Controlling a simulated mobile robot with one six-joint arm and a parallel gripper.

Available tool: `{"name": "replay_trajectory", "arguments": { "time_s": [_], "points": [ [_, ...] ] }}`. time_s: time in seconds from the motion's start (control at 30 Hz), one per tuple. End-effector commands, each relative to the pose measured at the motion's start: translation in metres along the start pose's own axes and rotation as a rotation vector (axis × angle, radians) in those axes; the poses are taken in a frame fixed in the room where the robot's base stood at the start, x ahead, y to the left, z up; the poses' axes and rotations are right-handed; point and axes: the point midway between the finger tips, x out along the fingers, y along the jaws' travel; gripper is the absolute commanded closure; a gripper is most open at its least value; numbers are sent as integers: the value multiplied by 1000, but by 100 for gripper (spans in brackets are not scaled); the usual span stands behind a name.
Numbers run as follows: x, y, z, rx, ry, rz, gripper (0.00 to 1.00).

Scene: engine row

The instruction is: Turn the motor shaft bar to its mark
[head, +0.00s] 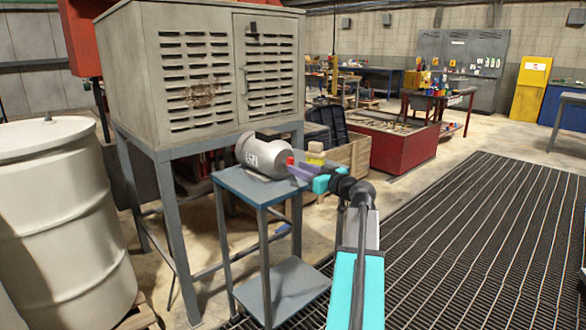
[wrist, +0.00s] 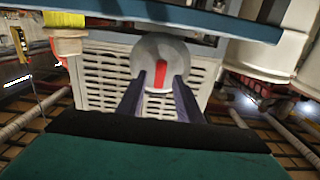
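The grey motor (head: 262,155) lies on a small blue-topped stand (head: 245,186), its shaft end facing my gripper. The red shaft bar (head: 290,160) is small in the head view. In the wrist view the bar (wrist: 161,74) stands nearly upright, slightly tilted, on the round grey motor face (wrist: 150,55). My gripper (head: 298,170) is just in front of that face. In the wrist view its two dark fingers (wrist: 158,86) are apart, one on each side of the bar, with gaps visible. I cannot make out the mark.
A yellow-topped wooden block (head: 315,158) appears close behind my gripper. A louvred metal cabinet (head: 200,65) stands on legs behind the motor. A white drum (head: 60,225) is at left. The floor grating (head: 470,240) at right is clear.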

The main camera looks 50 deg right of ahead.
Motion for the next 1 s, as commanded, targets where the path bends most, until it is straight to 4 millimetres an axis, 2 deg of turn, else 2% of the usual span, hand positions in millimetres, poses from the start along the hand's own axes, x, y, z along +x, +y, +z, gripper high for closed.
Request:
{"name": "replay_trajectory", "arguments": {
  "time_s": [0.1, 0.23, 0.67, 0.87, 0.9, 0.93, 1.0],
  "points": [
    [16, 1, 0, 0, 0, -2, 67],
    [26, 1, 0, 0, 0, 0, 67],
    [30, 1, 0, 0, 0, 1, 67],
    [30, 1, 0, 0, 0, 2, 100],
    [30, 1, 0, 0, 0, 2, 100],
    [24, -19, 1, -1, 0, 1, 100],
    [30, -5, 0, 1, 0, 1, 100]
  ]
}}
